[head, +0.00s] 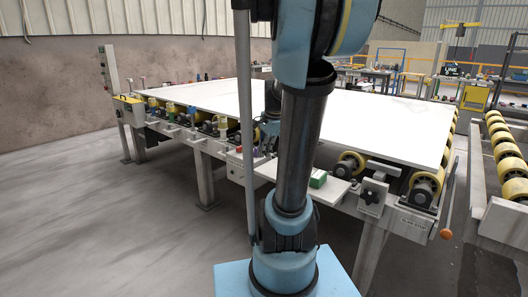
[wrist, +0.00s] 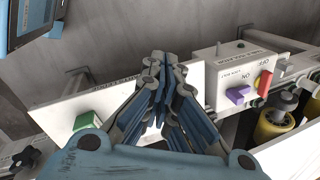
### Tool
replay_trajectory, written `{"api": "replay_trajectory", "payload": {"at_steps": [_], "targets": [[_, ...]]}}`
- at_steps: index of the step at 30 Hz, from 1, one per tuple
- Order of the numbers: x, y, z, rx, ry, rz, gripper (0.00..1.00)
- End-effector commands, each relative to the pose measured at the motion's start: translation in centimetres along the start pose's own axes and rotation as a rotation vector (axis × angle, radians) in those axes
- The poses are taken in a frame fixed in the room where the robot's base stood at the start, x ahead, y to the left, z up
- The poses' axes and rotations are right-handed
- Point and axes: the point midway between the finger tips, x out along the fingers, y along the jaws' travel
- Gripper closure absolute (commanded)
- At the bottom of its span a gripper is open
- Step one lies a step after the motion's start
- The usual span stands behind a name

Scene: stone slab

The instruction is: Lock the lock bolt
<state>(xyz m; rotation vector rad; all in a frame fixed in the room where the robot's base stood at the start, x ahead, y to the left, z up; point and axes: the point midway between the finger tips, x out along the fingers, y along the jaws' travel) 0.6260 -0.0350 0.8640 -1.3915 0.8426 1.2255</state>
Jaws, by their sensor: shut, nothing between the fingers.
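No part is clearly readable as the lock bolt. A grey metal bracket with a small dark knob (head: 373,192) on the front rail of the slab table, in the head view, may be it. My gripper (wrist: 160,62) points up the middle of the wrist view, its blue-and-grey fingers drawn together and empty. It is over a white shelf panel and left of a control box (wrist: 228,78); touching or apart cannot be told. In the head view my arm mostly hides the gripper.
The box carries a red switch (wrist: 263,84) and a purple block (wrist: 238,94). A green block (wrist: 87,122) lies on the panel (wrist: 60,110). A black knob (wrist: 24,158) is at lower left. Yellow rollers (head: 425,182) flank the white slab (head: 400,118). Floor at left is clear.

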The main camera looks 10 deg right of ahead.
Motion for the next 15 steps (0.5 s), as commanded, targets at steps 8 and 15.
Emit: {"api": "replay_trajectory", "payload": {"at_steps": [8, 15], "targets": [[0.3, -5.2, -3.7, 0.346, -0.028, -0.02, 1.0], [1.1, -9.2, -7.3, 0.644, -0.058, -0.033, 1.0]]}}
